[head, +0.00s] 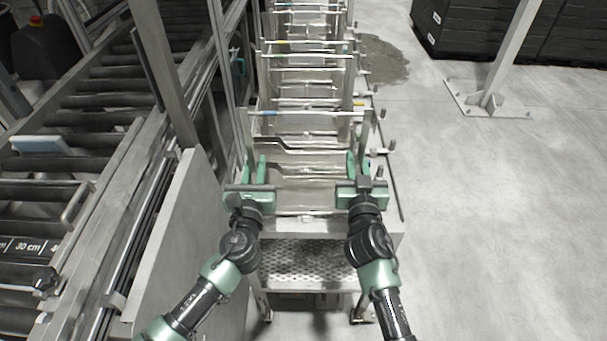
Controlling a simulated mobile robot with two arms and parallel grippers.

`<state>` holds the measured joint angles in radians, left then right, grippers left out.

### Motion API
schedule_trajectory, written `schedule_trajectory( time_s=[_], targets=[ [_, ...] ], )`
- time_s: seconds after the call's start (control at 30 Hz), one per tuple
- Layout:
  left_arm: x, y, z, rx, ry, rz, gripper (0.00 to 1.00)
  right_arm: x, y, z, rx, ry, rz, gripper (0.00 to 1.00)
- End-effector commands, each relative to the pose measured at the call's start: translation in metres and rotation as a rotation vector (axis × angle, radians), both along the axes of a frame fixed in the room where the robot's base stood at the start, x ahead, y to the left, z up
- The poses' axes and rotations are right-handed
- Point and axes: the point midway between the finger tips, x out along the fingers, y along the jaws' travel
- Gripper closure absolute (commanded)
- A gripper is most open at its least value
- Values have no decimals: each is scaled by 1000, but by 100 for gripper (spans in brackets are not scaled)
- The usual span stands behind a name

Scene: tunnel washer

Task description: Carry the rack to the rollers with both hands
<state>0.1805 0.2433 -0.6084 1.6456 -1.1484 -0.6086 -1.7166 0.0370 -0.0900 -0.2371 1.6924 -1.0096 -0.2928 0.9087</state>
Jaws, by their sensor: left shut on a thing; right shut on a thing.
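The nearest rack (306,163) is a pale, metal-framed rack at the front end of a row on a metal stand in the head view. My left gripper (255,170) is shut on its left side. My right gripper (357,166) is shut on its right side, level with the left one. The fingers partly hide the rack's side edges. I cannot tell whether the rack is touching the stand. The rollers (105,101) are dark bars in a metal conveyor frame at the left.
Several similar racks stand in line behind the nearest one. A grey panel (178,240) and a metal post (160,70) stand between the stand and the rollers. A blue-white block (38,145) lies on the rollers.

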Motion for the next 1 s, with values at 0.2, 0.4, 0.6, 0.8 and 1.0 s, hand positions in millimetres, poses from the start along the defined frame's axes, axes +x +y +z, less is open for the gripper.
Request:
schedule_trajectory(
  time_s=[0.2, 0.4, 0.6, 0.8, 1.0],
  targets=[
    [0, 0, 4, 0, -4, 0, 100, 0, 0, 4, 0, -4, 1, 100],
    [1, 0, 15, 0, -5, 0, 100, 0, 0, 15, 0, -5, 1, 100],
    [1, 0, 35, 0, -5, 0, 100, 0, 0, 35, 0, -5, 1, 100],
    [1, 0, 51, 0, -5, 0, 100, 0, 0, 51, 0, -5, 1, 100],
    [1, 0, 54, -1, -5, 0, 100, 0, 0, 53, 0, -5, 1, 100]
  ],
)
